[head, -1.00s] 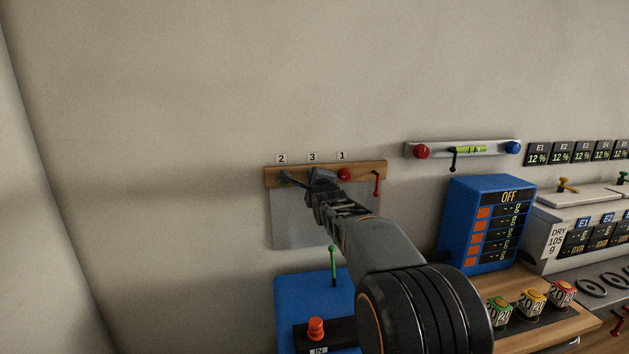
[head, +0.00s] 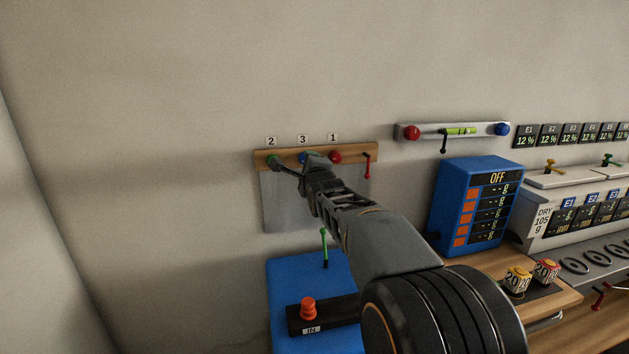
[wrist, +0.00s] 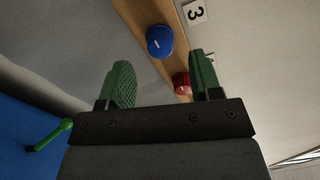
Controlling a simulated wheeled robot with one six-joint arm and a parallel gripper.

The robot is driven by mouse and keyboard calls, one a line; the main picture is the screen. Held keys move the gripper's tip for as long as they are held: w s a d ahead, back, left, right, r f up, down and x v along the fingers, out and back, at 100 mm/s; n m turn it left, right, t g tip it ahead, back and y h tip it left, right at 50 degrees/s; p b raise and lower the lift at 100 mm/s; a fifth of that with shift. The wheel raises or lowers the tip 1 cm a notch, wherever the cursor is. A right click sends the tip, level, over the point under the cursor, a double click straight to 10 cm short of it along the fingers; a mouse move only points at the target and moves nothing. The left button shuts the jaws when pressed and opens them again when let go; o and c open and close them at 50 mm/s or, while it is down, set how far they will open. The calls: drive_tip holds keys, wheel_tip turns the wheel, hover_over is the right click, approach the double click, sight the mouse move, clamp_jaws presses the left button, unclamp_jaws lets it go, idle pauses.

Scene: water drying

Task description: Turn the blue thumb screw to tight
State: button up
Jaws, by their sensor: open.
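The blue thumb screw (head: 303,157) is on a wooden rail (head: 352,153) on the wall, below the label 3.
A red lever (head: 367,165) hangs at the rail's right end. A green lever (head: 324,246) stands on the blue box (head: 293,271) below.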

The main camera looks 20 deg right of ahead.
drive_tip(key=s+a, duration=0.2)
drive_tip(key=s, duration=0.7)
drive_tip(key=shift+b, duration=0.35)
drive_tip(key=shift+s, duration=0.1)
